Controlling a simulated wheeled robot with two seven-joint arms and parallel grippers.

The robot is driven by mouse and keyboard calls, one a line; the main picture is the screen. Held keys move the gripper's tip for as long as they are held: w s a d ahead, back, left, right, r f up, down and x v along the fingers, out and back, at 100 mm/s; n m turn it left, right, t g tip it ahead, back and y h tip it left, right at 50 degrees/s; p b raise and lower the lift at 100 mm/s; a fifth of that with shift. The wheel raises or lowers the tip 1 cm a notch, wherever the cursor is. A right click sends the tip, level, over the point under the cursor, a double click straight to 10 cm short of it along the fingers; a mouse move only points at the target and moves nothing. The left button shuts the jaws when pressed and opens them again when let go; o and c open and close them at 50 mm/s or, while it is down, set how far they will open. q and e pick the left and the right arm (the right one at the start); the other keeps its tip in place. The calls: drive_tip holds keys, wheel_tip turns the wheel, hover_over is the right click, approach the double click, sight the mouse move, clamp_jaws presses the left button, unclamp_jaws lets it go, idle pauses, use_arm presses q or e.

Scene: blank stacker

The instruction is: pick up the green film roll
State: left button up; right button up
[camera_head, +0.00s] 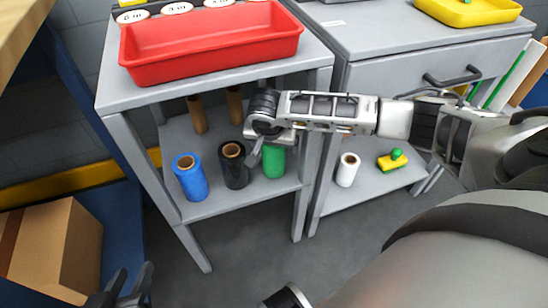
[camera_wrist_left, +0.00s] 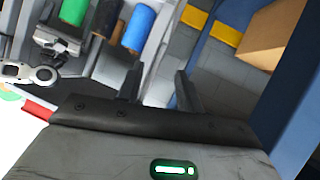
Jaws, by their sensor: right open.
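The green film roll (camera_head: 274,162) stands on the lower shelf of the grey stand, its top hidden behind my right gripper. It also shows in the left wrist view (camera_wrist_left: 73,11). My right gripper (camera_head: 257,152) is open, in front of the green roll's upper left side and beside the black roll (camera_head: 235,172); I cannot tell whether it touches either. The blue roll (camera_head: 190,178) stands left of the black one. My left gripper (camera_head: 124,288) is low at the bottom left, and its fingers are apart and empty in the left wrist view (camera_wrist_left: 160,82).
A red tray (camera_head: 212,55) sits on the stand's top, above the rolls. Brown tubes (camera_head: 197,115) stand behind them. A white roll (camera_head: 348,170) and a yellow-green sponge (camera_head: 393,160) are on the shelf to the right. A cardboard box (camera_head: 60,245) is at the left.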

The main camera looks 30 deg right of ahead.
drive_tip(key=x, duration=0.2)
drive_tip(key=shift+w+f+b, duration=0.15)
drive_tip(key=shift+f+b, duration=0.05)
drive_tip(key=shift+b, duration=0.1)
use_arm(q)
drive_tip(key=shift+s+d+r+t, duration=0.1)
drive_tip(key=shift+d+r+t, duration=0.1)
drive_tip(key=shift+r, duration=0.25)
drive_tip(key=shift+d+r+t, duration=0.1)
drive_tip(key=shift+d+r, duration=0.05)
drive_tip(key=shift+r, duration=0.25)
use_arm(e)
drive_tip(key=c, duration=1.3)
use_arm(q)
drive_tip(key=shift+a+f, duration=0.1)
drive_tip(key=shift+f, duration=0.05)
use_arm(e)
drive_tip(key=shift+r, duration=0.1)
